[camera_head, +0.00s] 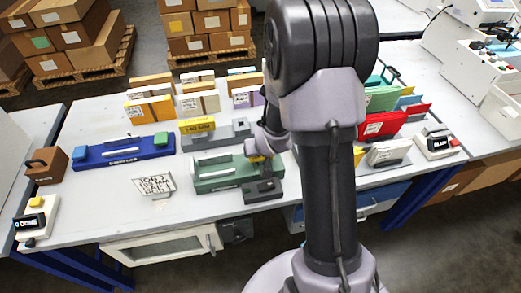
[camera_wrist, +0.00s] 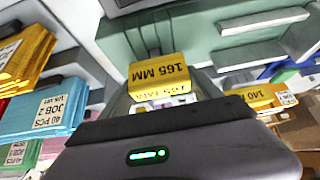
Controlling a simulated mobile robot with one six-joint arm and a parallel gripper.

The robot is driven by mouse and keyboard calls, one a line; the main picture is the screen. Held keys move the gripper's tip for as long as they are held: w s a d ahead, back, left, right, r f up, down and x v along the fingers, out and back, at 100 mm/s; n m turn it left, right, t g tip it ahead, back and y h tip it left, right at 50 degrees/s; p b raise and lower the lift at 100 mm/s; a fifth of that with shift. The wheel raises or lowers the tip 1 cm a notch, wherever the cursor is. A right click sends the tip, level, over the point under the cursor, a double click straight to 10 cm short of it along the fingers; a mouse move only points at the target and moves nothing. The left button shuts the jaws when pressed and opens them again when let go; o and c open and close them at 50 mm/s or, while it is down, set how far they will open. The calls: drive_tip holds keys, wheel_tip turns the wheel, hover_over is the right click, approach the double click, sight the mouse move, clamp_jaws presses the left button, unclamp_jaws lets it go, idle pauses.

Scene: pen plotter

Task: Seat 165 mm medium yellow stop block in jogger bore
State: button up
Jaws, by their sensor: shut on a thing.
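The yellow stop block (camera_wrist: 160,75), marked 165 MM, is shut between the jaws of my gripper (camera_wrist: 165,100) in the wrist view. In the head view my gripper (camera_head: 262,152) is over the right end of the green jogger (camera_head: 222,183), with a little of the yellow block (camera_head: 257,158) showing below it. In the wrist view the green jogger (camera_wrist: 205,45) lies just beyond the block. The bore and the block's lower end are hidden, so I cannot tell whether they meet.
A second yellow block (camera_head: 197,125), marked 140 in the wrist view, stands on a grey unit behind the jogger. A blue unit (camera_head: 125,152) is left. A dark box (camera_head: 262,190) sits at the jogger's front right. Coloured paper stacks (camera_head: 382,125) stand right of my arm.

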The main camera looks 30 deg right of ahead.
drive_tip(key=shift+f+b, duration=1.05)
drive_tip(key=shift+b, duration=0.15)
drive_tip(key=o, duration=1.5)
drive_tip(key=p+v, duration=0.6)
drive_tip(key=v, duration=1.1)
drive_tip(key=shift+r+p, duration=0.25)
drive_tip(key=shift+p, duration=0.15)
drive_tip(key=shift+a, duration=0.1)
